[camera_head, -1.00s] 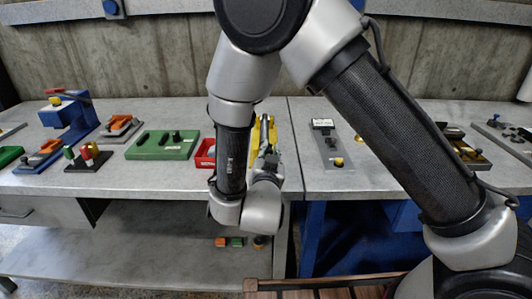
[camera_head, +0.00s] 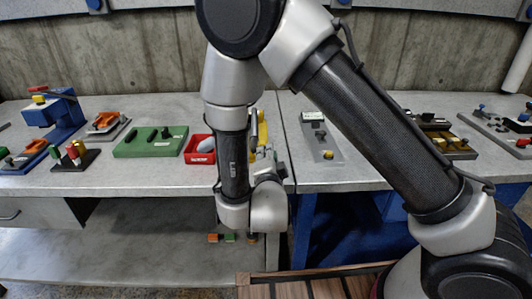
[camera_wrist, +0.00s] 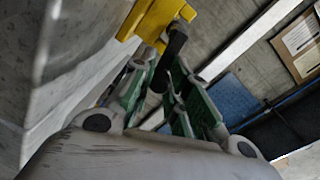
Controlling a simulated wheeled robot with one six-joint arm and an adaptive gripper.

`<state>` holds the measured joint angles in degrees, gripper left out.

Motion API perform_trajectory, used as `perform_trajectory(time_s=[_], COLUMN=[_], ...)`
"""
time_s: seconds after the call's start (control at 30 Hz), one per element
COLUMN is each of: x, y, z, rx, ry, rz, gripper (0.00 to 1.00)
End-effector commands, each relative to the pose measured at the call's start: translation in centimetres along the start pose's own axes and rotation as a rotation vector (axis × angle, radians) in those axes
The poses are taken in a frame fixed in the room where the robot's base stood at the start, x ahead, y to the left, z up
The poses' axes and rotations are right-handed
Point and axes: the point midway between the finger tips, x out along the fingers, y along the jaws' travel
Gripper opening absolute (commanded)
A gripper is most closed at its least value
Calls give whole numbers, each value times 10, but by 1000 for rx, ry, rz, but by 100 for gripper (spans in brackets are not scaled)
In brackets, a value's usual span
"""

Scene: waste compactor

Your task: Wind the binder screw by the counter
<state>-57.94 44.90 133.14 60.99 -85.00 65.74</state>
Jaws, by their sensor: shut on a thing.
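In the head view the gripper is largely hidden by my wrist.
A red bin (camera_head: 200,150) and a green block (camera_head: 150,141) stand left of the yellow device. A grey plate with a knob (camera_head: 320,138) lies to the right. A wooden slatted surface (camera_head: 310,284) is at the bottom. Small coloured blocks (camera_head: 230,238) sit below the counter.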

Motion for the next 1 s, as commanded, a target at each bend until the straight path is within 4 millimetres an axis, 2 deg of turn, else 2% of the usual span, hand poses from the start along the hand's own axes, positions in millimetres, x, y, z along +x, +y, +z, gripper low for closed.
perform_trajectory(time_s=[0.4, 0.97, 1.0], x=[0, 0, 0], y=[7, 7, 7], z=[3, 4, 4], rx=[191, 220, 220], ry=[-17, -20, -20], rz=[-2, -5, -5], gripper=[0, 0, 22])
